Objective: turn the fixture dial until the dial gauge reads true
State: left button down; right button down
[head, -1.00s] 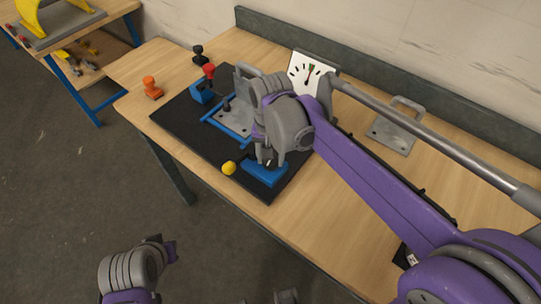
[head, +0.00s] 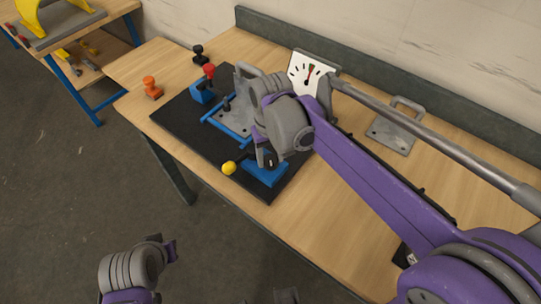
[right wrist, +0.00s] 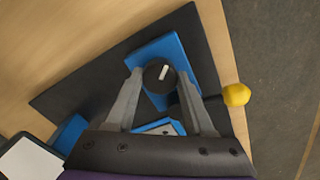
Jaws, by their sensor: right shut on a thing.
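The fixture dial (right wrist: 154,78) is a black round knob with a white line, on a blue block (head: 267,172) at the mat's front corner. My right gripper (right wrist: 161,80) is shut on the dial, one finger on each side, in the right wrist view. In the head view my right wrist partly hides it. The dial gauge (head: 300,66) is a white plate with black ticks and a needle at the back of the bench. The needle points roughly upward, near a small coloured mark; its exact reading is too small to tell. My left gripper (head: 168,249) is low at the left, away from the bench; its jaws are unclear.
A grey plate with a handle (head: 240,112) sits in a blue frame on the black mat (head: 178,116). A yellow ball knob (head: 229,168) is close beside the dial's block. A red-topped clamp (head: 207,80), orange stamp (head: 152,88) and another handled plate (head: 392,134) stand around.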

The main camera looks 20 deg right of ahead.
aim_at(271, 160)
jog(key=c, duration=0.6)
grip_release()
jog(key=shift+o, duration=0.2)
notch_tip(271, 160, up, 11)
jog(key=shift+p, duration=0.35)
jog(key=shift+f, duration=0.15)
jog(key=s+d+f+t, duration=0.1)
jog(key=s+d+f, duration=0.1)
jog(key=s+f, duration=0.2)
jog(key=s+d+f+t, duration=0.2)
jog(key=s+f, duration=0.3)
jog(key=f, duration=0.1)
jog(key=s+d+f+m+t, duration=0.1)
jog(key=s+d+f+t, duration=0.1)
jog(key=s+f, duration=0.3)
jog(key=shift+s+d+f, duration=0.1)
jog(key=shift+d+f, duration=0.1)
jog(key=shift+d, duration=0.1)
